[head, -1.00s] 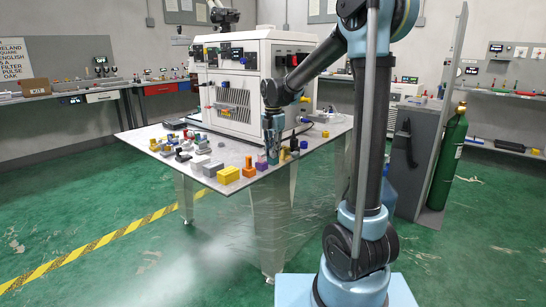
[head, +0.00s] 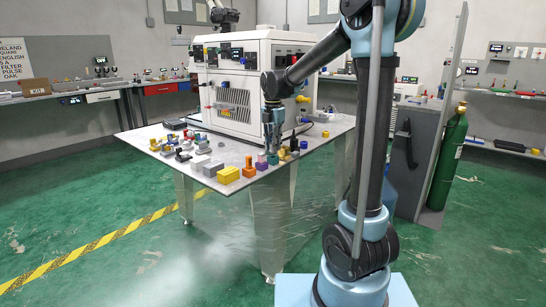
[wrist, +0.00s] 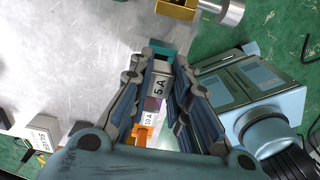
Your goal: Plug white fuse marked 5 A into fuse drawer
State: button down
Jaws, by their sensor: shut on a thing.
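The white fuse marked 5 A (wrist: 160,83) is between the two fingers of my gripper (wrist: 168,66) in the wrist view. My gripper is shut on it. A teal piece (wrist: 162,49) shows at the fingertips beside the fuse; I cannot tell whether it is joined to it. In the head view my gripper (head: 272,156) points down at the table's near right edge, and the fuse is too small to make out. A piece marked 10 A (wrist: 149,119) shows past the fingers. I cannot make out the fuse drawer in either view.
A purple block (head: 261,163), an orange block (head: 249,168) and a yellow block (head: 228,175) stand left of my gripper along the table edge (head: 152,134). Several small parts lie further left. The large white machine (head: 240,78) stands behind. A brass-coloured part (wrist: 176,9) shows beyond the fingertips.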

jog(key=shift+r, duration=0.95)
jog(key=shift+r, duration=0.15)
jog(key=shift+r, duration=1.9)
jog(key=shift+s, duration=0.1)
